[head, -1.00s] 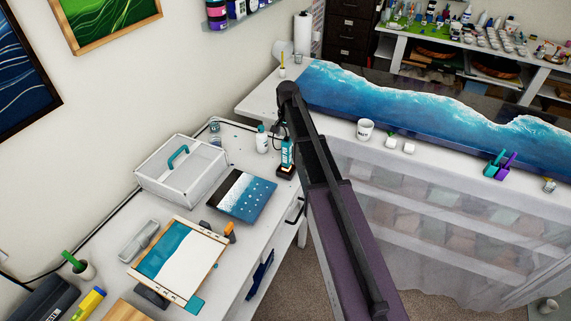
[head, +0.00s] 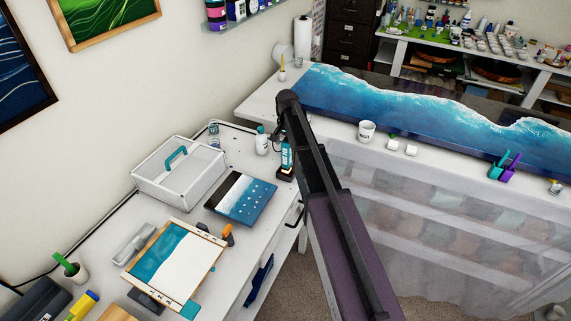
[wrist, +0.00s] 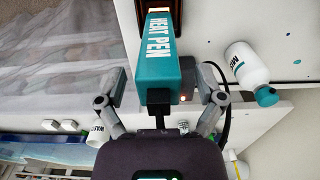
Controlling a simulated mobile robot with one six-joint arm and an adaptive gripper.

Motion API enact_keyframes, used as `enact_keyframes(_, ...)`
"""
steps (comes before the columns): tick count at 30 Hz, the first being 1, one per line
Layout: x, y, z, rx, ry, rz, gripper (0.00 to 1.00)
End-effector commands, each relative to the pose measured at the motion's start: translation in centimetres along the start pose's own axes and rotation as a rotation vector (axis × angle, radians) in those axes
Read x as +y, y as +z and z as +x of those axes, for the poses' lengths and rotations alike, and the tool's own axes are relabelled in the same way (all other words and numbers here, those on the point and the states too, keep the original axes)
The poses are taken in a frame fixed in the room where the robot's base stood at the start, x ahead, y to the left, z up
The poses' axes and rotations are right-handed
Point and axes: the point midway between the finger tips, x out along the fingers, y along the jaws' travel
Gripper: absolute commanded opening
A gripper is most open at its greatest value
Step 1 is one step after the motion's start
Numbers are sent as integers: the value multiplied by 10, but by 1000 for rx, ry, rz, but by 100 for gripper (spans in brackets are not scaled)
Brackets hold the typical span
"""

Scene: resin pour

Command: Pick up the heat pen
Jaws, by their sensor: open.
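The heat pen (wrist: 158,45) is a teal block with white lettering, close in front of my gripper in the wrist view. In the head view the heat pen (head: 286,156) stands upright at the right edge of the white bench, partly hidden by my arm. My gripper (wrist: 162,80) is open, with one grey finger on each side of the pen's body. I cannot tell whether either finger touches it. A dark holder (wrist: 159,8) with an orange glow shows at the pen's far end.
A white bottle with a teal cap (wrist: 246,75) stands beside the pen. A dark cable runs near the right finger. A white caddy (head: 150,187) and a blue-and-white panel (head: 258,203) are on the bench. A blue wave table (head: 400,125) stands behind to the right.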

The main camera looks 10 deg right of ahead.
Motion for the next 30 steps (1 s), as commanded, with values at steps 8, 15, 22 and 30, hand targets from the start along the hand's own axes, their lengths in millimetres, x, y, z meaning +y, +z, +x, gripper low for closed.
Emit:
enact_keyframes(8, 0, 0, 0, 0, 0, 0, 63)
enact_keyframes(15, 0, 0, 0, 0, 0, 0, 0)
enact_keyframes(22, 0, 0, 0, 0, 0, 0, 0)
enact_keyframes(30, 0, 0, -4, 0, 0, -1, 0)
